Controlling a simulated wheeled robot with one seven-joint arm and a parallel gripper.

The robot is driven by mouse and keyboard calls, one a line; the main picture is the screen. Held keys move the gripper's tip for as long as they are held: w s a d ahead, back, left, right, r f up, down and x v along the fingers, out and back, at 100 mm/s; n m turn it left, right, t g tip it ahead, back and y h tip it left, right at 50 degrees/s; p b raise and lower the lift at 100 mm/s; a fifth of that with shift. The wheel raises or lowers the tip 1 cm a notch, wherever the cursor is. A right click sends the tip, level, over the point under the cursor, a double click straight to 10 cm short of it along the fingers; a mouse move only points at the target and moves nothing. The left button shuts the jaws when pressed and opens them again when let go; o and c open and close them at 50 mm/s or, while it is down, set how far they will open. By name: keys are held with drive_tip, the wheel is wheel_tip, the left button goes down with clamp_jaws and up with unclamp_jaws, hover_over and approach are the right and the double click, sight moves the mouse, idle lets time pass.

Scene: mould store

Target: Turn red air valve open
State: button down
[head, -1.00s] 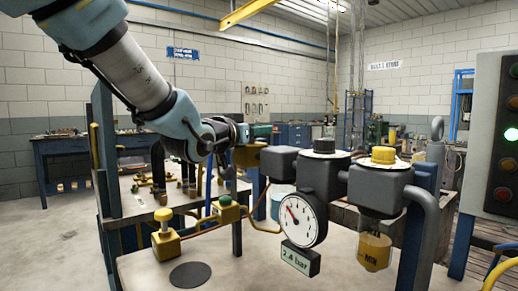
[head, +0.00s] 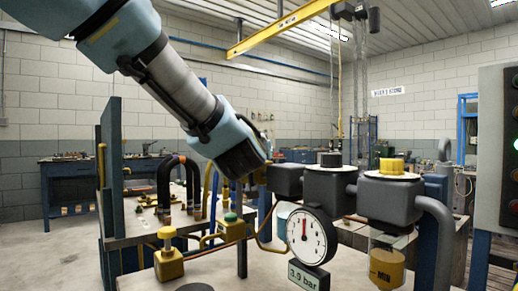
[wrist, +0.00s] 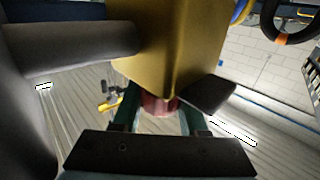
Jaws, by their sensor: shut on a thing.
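The red valve handle (wrist: 158,106) shows in the wrist view, just past a brass block (wrist: 178,45), between the two fingers of my gripper (wrist: 160,116). The gripper is shut on it. In the head view my wrist covers the handle and the fingertips; only a small brass part (head: 259,175) shows beside them. The round pressure gauge (head: 309,237) has its needle near upright, and its plate (head: 309,277) reads 3.0 bar.
Dark regulator blocks (head: 328,190) and a yellow-capped filter bowl (head: 387,268) stand right of my gripper. Yellow fittings (head: 168,263) and curved hoses (head: 165,180) are to the left. A control panel (head: 498,150) stands at the right edge.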

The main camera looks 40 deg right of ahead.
drive_tip(key=shift+r, duration=0.15)
drive_tip(key=shift+c, duration=2.2)
unclamp_jaws()
drive_tip(key=v, duration=1)
drive_tip(key=shift+s+a+b, duration=0.25)
drive_tip(key=shift+a+b, duration=0.05)
drive_tip(key=shift+b, duration=0.05)
drive_tip(key=shift+s, duration=0.1)
